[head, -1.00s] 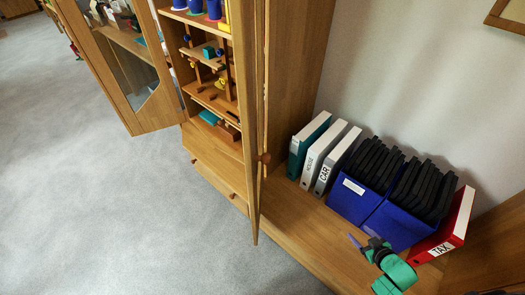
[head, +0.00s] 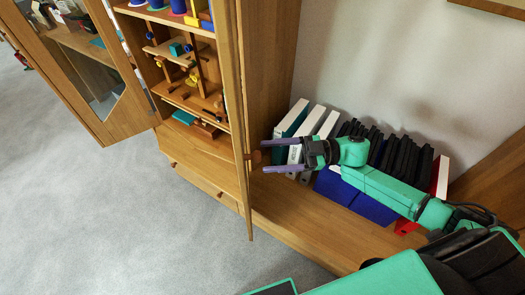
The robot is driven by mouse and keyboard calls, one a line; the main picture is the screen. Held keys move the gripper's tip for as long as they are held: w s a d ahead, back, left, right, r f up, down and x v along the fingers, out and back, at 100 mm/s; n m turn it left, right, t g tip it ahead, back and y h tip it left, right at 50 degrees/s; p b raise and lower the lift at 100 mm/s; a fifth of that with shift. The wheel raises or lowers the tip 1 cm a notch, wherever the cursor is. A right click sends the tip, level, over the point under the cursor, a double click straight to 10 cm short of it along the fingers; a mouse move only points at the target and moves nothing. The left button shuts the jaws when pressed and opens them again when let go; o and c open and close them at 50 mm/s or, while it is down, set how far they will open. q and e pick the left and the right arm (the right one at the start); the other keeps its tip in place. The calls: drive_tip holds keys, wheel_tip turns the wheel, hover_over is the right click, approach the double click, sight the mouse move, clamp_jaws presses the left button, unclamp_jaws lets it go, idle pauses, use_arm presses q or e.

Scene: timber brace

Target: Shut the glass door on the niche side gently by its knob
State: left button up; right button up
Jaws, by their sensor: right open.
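The niche-side glass door (head: 236,110) stands open and shows almost edge-on as a narrow wooden strip in front of the cabinet. Its round brown knob (head: 254,157) is on the face turned to the niche. My right gripper (head: 264,156) reaches in from the right, its two purple fingers spread apart and pointing left at the knob. The fingertips are level with the knob, one above and one below it in the picture. I cannot tell whether they touch it or the door. My left gripper is out of view.
The other glass door (head: 100,85) stands open at the left. Shelves with small items (head: 185,60) are between the doors. White and teal binders (head: 305,125), blue file boxes (head: 345,192) and a red binder (head: 405,227) stand in the niche behind my right arm. Grey floor is clear.

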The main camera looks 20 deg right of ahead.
drive_tip(key=shift+x, duration=1.25)
clamp_jaws()
idle(0.4)
